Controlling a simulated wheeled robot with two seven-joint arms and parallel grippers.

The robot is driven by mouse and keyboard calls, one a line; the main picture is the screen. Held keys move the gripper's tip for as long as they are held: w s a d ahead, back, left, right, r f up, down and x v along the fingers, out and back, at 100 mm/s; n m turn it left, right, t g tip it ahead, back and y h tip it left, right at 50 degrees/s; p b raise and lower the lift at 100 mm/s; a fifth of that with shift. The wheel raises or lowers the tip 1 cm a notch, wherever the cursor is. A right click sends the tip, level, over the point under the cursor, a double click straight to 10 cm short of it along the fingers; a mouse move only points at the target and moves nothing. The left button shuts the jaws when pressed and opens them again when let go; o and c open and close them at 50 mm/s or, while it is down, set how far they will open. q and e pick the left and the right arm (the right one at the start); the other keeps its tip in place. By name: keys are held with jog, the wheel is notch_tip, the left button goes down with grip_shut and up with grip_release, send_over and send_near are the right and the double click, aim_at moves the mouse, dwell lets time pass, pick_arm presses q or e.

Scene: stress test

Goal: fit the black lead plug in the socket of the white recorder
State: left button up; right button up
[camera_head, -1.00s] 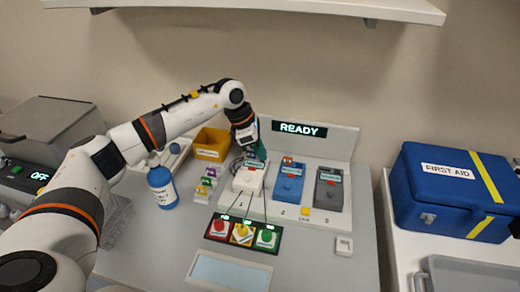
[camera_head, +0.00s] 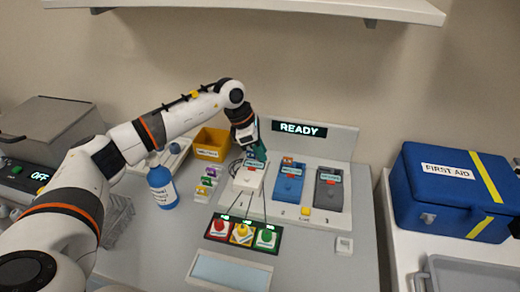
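The white recorder (camera_head: 247,181) stands in the first place on the white stand, left of a blue unit and a grey unit. My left gripper (camera_head: 257,157) reaches down from the upper left to just behind the recorder's back edge. Its teal fingers are small and partly run together with the recorder's top, so I cannot tell whether they hold anything. The black lead plug and the socket cannot be made out. Thin dark cable shows beside the gripper at the recorder's left back. My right gripper is out of view.
A blue unit (camera_head: 289,184) and a grey unit (camera_head: 328,190) stand to the right. In front are red, yellow and green knobs on a black panel (camera_head: 231,242). A yellow bin (camera_head: 211,141) and a blue bottle (camera_head: 162,188) are left. A display (camera_head: 299,128) reads READY.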

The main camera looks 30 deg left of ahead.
pick_arm(q)
jog(key=shift+r+p, duration=1.1)
jog(key=shift+r, duration=0.9)
jog(key=o, duration=0.6)
jog(key=shift+r+p, duration=0.85)
jog(key=shift+r, duration=0.65)
jog(key=shift+f, duration=0.1)
